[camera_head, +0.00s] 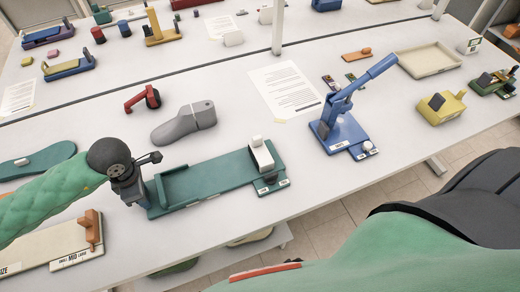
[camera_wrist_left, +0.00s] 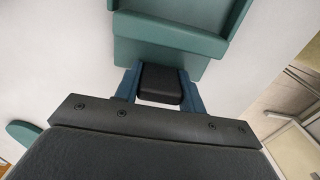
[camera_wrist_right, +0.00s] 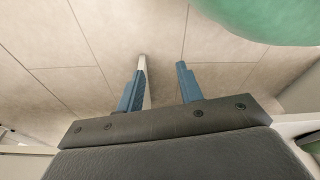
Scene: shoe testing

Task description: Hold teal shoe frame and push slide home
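The teal shoe frame (camera_head: 215,178) lies on the white table in the head view, a long flat bed with a raised wall at its left end. It fills the top of the left wrist view (camera_wrist_left: 165,35). A white slide block (camera_head: 262,157) with a small knob sits at the frame's right end on a teal cross plate (camera_head: 271,188). My left gripper (camera_head: 147,205) is at the frame's left end. Its blue fingers (camera_wrist_left: 160,85) flank a black grip there and appear to touch both sides. My right gripper (camera_wrist_right: 160,80) is open and empty above the floor, out of the head view.
A grey shoe last (camera_head: 185,122) and a red tool (camera_head: 143,98) lie behind the frame. A blue lever press (camera_head: 340,130) stands to its right. A beige board with an orange block (camera_head: 92,230) lies front left. The table between frame and press is clear.

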